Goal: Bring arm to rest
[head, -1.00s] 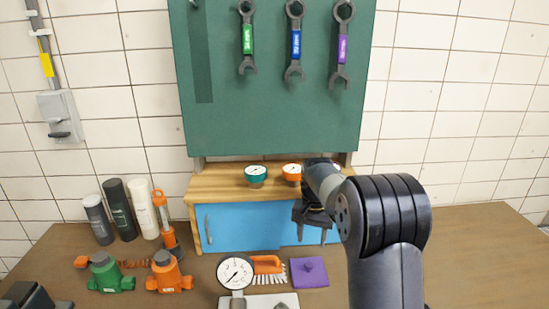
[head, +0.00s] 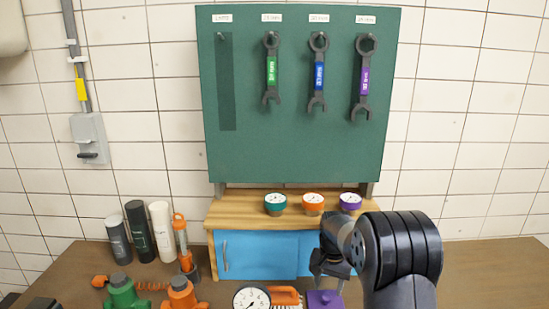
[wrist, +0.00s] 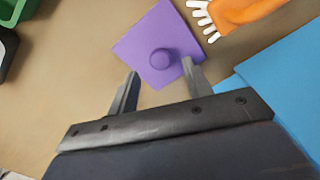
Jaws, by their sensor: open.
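My gripper (head: 330,268) hangs at the end of my bent arm, in front of the blue cabinet's right part in the head view. In the wrist view my gripper (wrist: 160,71) is open, its two fingers apart with nothing between them. A purple square lid-like piece with a round knob (wrist: 150,32) lies beyond the fingertips on the brown bench. It also shows in the head view (head: 324,300), below the gripper. I cannot tell the exact height of the fingers above it.
The blue-fronted cabinet (head: 258,256) carries teal (head: 275,203), orange (head: 313,203) and purple (head: 350,201) gauges. An orange brush (head: 286,295) and a white dial gauge (head: 251,299) lie nearby. Wrenches hang on the green board (head: 290,150). Bare bench (head: 490,265) lies at right.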

